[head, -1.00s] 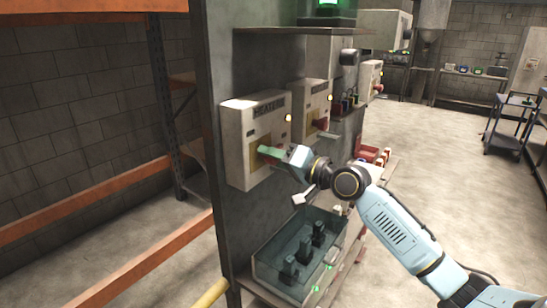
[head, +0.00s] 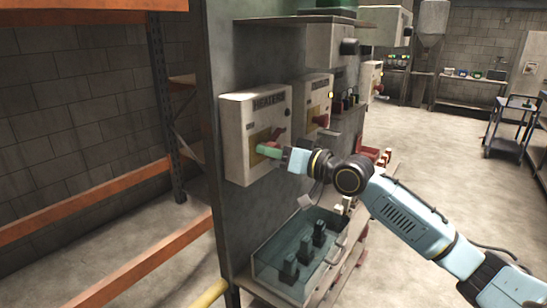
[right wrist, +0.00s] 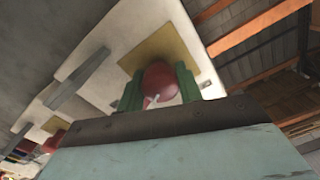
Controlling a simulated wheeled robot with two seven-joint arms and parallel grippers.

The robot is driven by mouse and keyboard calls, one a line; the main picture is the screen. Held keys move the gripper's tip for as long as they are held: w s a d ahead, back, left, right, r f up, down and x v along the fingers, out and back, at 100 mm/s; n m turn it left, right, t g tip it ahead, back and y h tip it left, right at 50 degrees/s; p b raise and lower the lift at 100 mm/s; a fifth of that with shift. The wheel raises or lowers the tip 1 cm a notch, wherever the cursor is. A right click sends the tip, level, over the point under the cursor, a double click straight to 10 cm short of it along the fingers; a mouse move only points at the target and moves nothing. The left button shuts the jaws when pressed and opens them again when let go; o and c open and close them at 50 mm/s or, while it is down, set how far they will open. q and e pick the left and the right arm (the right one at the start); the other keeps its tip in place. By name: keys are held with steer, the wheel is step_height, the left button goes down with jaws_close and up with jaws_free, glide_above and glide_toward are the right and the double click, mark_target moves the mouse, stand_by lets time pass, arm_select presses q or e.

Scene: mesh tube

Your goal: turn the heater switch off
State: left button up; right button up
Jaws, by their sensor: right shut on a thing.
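The heater box (head: 236,118) is a pale box with a "HEATER" label, mounted on the grey panel at the left. Its red switch knob (head: 278,133) stands out over a yellow plate, and the lamp at its right edge looks unlit. My right gripper (head: 268,151) is at the box front with its green fingers. In the right wrist view the green fingers sit on both sides of the red knob (right wrist: 158,82), shut on it. The knob's exact angle is hard to tell. My left gripper is not in view.
A second box (head: 314,90) with a red knob and a lit yellow lamp (head: 331,95) stands just right of the heater box. Below is a glassy bin (head: 268,262) with dark upright items. Orange rack beams (head: 100,194) are at the left. Open floor lies right.

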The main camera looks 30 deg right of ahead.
steer(key=n, duration=0.5)
steer(key=shift+r+n, duration=0.1)
steer(key=shift+n, duration=0.2)
steer(key=n+p, duration=0.1)
steer(key=n, duration=0.3)
steer(key=shift+p, duration=0.35)
steer(key=shift+n+p, duration=0.5)
steer(key=shift+n, duration=0.7)
steer(key=o, duration=1)
